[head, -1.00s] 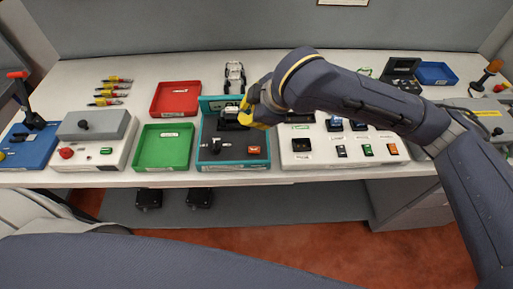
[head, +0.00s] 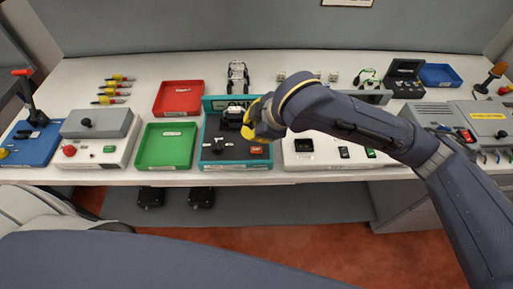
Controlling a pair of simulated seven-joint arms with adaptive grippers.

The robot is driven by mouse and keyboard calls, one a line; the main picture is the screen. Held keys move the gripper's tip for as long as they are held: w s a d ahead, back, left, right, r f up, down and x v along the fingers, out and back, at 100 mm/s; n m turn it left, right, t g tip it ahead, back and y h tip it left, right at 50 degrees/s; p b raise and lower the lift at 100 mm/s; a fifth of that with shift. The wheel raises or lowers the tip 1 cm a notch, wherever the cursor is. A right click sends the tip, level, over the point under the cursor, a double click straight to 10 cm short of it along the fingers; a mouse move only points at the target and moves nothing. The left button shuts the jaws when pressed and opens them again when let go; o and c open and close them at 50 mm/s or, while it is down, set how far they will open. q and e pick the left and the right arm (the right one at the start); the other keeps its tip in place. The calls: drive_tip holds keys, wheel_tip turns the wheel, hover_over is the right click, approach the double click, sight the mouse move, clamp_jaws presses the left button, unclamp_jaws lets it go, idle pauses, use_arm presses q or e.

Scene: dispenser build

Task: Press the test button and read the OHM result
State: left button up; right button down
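A teal test station (head: 208,128) stands near the front middle of the table in the head view. My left gripper is not in view.
A green tray (head: 144,158) and a red tray (head: 178,87) lie left of the station. A white panel with small parts (head: 330,163) lies right, partly behind my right arm. A grey box with a yellow label (head: 488,116) stands far right.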

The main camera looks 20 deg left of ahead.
sight(252, 148)
drive_tip(key=shift+f, duration=2.45)
drive_tip(key=shift+f, duration=0.85)
idle(0.5)
drive_tip(key=shift+r, duration=0.2)
idle(0.3)
drive_tip(key=shift+r, duration=0.65)
drive_tip(key=shift+r, duration=2.5)
